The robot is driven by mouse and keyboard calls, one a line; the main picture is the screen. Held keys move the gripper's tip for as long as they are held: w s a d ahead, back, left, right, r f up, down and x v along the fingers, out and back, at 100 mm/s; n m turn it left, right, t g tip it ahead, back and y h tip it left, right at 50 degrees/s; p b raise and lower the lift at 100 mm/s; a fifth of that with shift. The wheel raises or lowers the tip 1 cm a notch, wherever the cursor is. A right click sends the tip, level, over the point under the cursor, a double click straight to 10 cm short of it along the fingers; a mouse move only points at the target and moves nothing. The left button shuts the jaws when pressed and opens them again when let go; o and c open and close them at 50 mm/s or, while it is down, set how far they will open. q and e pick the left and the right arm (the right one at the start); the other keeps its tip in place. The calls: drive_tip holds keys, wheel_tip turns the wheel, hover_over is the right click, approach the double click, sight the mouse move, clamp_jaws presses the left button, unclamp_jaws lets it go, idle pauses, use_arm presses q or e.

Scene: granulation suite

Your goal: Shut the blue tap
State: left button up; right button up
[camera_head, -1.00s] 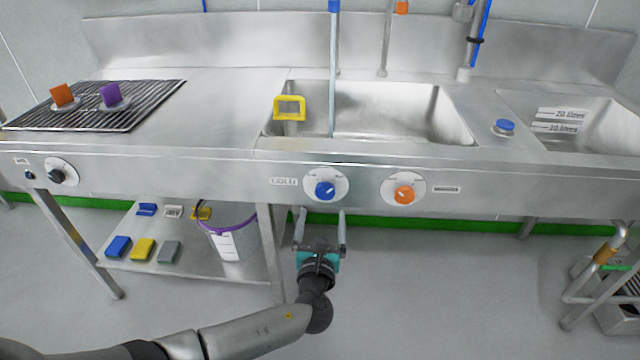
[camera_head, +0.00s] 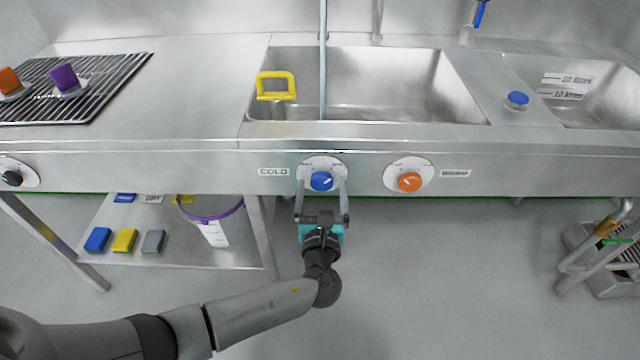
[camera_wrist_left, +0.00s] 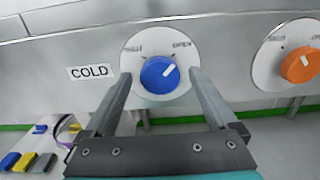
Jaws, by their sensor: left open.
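The blue tap (camera_head: 321,181) is a round blue knob with a white pointer line on a white dial plate, on the front panel of the sink unit beside a "COLD" label. In the left wrist view the blue tap (camera_wrist_left: 160,74) shows its pointer line aimed up and to the right. My left gripper (camera_head: 322,190) is open, its fingers pointing at the dial from below. In the left wrist view the left gripper's fingers (camera_wrist_left: 160,78) lie to either side of the knob; I cannot tell whether they touch it. A stream or thin pipe (camera_head: 323,70) stands over the sink basin. My right gripper is not in view.
An orange knob (camera_head: 409,182) sits on its own dial to the right. A yellow handle-shaped item (camera_head: 276,87) is at the basin's left edge. A blue plug-like knob (camera_head: 517,99) is on the counter. A lower shelf (camera_head: 190,252) holds a bucket and coloured blocks.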

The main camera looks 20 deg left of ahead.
use_arm(q)
drive_tip(key=shift+c, duration=0.2)
drive_tip(key=c, duration=1.3)
